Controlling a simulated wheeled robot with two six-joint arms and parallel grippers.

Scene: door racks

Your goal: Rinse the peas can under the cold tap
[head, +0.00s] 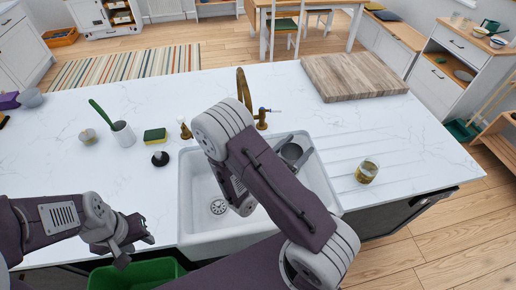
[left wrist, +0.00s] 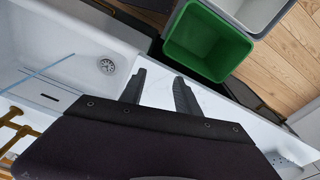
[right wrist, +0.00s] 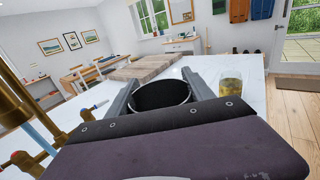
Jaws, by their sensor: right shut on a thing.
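My right gripper (right wrist: 160,92) is shut on an open-topped dark metal can (right wrist: 161,94), likely the peas can; no label is legible. The brass tap (head: 243,88) stands behind the sink, partly hidden by my right arm. A thin blue stream, apparently water, shows by the tap (right wrist: 18,108) in the right wrist view, apart from the can. My left gripper (left wrist: 163,92) is open and empty, left of the sink.
A glass jar (head: 367,172) stands on the counter right of the sink. A wooden board (head: 352,76) lies behind it. A sponge (head: 155,135), a black-knobbed item (head: 160,158) and a brush holder (head: 123,134) are to the left. A green bin (head: 135,274) is below the front edge.

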